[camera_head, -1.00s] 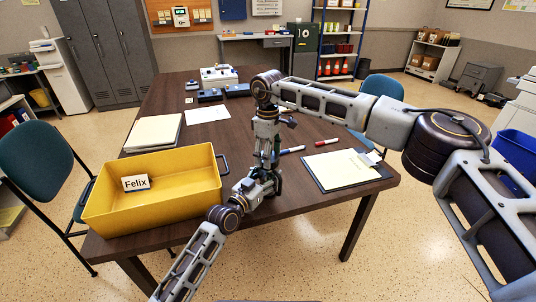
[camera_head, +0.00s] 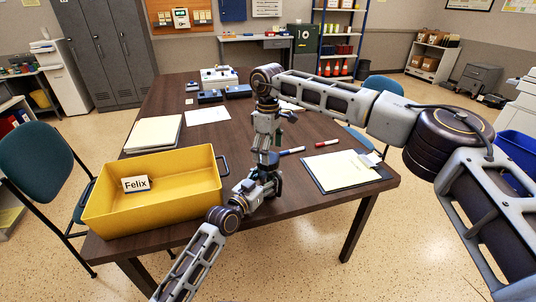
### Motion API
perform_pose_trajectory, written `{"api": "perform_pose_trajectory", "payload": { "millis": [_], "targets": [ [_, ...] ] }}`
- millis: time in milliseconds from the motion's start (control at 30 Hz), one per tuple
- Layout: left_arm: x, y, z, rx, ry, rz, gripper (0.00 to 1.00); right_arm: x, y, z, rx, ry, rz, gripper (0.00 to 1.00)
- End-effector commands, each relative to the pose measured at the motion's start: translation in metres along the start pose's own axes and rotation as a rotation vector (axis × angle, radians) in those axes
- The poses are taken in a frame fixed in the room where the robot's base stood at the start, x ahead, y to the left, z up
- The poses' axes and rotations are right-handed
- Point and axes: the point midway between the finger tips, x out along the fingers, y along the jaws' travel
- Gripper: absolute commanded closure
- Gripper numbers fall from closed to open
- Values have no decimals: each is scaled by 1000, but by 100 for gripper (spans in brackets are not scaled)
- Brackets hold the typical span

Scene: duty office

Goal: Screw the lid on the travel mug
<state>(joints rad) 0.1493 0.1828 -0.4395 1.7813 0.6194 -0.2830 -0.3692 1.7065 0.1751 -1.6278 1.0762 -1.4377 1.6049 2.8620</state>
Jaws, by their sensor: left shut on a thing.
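My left gripper (camera_head: 268,180) is low over the table's front edge, right of the yellow bin. It is shut on a small dark thing, mostly hidden by the jaws, which seems to be the travel mug. My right arm comes in from the right and its wrist hangs down above the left gripper. My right gripper (camera_head: 267,157) points down close over the left one. Its fingers are too small and overlapped to tell open from shut. I cannot make out the lid, or whether it touches the mug.
A yellow bin (camera_head: 150,213) labelled Felix stands at the table's front left. Papers (camera_head: 153,133) lie behind the bin. The wooden table (camera_head: 235,137) is clear mid-left.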

Motion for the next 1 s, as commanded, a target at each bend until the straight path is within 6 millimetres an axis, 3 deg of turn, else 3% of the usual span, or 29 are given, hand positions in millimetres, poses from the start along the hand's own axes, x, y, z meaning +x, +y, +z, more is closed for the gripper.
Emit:
{"api": "perform_pose_trajectory", "payload": {
  "millis": [267,700,1000],
  "targets": [
    [0,0,0,0,0,0,100,-23,0,0,-1,0,0,13],
    [0,0,0,0,0,0,100,-26,0,0,-1,0,1,17],
    [0,0,0,0,0,0,100,-43,0,-6,-54,21,11,17]
  ]
}}
